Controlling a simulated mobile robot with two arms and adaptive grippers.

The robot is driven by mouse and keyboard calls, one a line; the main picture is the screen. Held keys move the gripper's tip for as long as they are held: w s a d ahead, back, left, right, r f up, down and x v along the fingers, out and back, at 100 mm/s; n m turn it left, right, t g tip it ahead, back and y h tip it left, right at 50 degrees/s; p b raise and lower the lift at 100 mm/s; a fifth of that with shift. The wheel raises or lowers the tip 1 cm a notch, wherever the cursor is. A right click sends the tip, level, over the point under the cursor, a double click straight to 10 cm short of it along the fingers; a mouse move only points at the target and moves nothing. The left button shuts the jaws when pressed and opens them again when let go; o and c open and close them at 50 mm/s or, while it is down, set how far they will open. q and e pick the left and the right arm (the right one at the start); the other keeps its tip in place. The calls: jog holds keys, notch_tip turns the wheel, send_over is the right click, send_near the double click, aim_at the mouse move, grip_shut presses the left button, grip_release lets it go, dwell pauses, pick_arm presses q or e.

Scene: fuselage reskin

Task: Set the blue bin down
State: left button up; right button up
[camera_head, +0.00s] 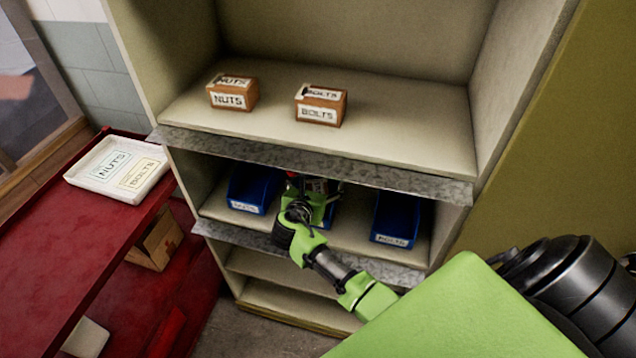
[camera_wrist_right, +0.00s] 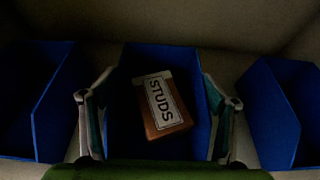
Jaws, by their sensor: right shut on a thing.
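The middle blue bin (camera_head: 333,213) is inside the second shelf level, mostly hidden behind my right gripper (camera_head: 314,196). In the right wrist view, my right gripper (camera_wrist_right: 158,118) has one finger against each side wall of this blue bin (camera_wrist_right: 180,60) and is shut on it. A brown box labelled STUDS (camera_wrist_right: 162,103) lies tilted inside the bin. I cannot tell whether the bin's base touches the shelf board (camera_head: 345,240). My left gripper is not in view.
A NUTS-labelled blue bin (camera_head: 252,190) stands left and another blue bin (camera_head: 397,218) right, with gaps between. A metal-edged shelf (camera_head: 300,160) overhead holds NUTS (camera_head: 232,92) and BOLTS (camera_head: 320,105) boxes. A red cart (camera_head: 75,225) with a white tray (camera_head: 118,168) stands left.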

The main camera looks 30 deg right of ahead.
jog(key=o, duration=1.6)
jog(key=shift+c, duration=0.2)
jog(key=v, duration=1.2)
jog(key=shift+b, duration=0.35)
jog(key=shift+s, duration=0.1)
